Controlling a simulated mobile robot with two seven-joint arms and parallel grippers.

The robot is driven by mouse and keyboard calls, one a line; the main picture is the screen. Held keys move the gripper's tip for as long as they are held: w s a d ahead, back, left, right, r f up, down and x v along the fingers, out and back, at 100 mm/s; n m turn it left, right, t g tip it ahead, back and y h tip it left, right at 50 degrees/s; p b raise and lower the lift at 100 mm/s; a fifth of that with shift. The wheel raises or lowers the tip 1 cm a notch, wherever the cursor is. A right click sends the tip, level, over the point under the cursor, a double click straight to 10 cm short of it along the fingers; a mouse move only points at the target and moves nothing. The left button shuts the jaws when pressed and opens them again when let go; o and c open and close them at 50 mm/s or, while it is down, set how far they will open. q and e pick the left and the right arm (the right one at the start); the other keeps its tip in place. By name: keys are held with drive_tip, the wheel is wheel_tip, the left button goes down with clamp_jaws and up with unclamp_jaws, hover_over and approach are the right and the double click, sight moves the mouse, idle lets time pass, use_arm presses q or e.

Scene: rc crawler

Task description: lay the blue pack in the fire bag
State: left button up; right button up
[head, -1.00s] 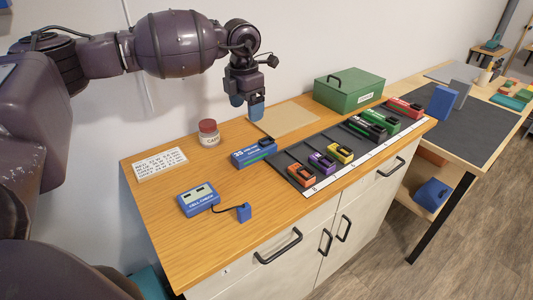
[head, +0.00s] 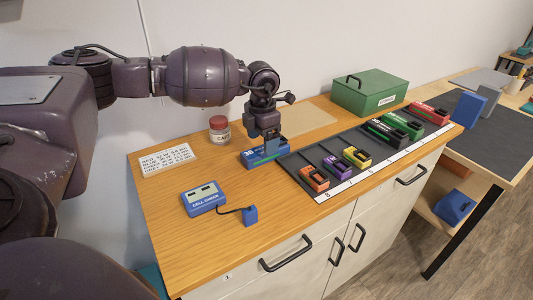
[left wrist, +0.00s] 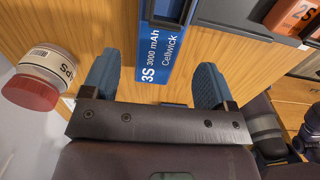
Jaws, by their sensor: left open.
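The blue pack (head: 256,157) lies on the wooden counter, left of the black tray's near end. In the left wrist view the open fingers (left wrist: 155,78) stand apart on either side of the pack's line, with nothing held. Whether they touch the pack cannot be told. No thing is clearly labelled as the fire bag; a flat tan piece (head: 310,120) lies behind the tray. My right gripper is out of view.
A black tray (head: 294,168) holds several coloured packs right of the blue one. A red-lidded jar (head: 219,130) stands close behind left. A green box (head: 370,93) stands at the back.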

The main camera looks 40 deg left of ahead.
sight(262, 150)
use_arm(q)
wheel_tip(262, 150, down, 4)
drive_tip(key=shift+a+f, duration=0.1)
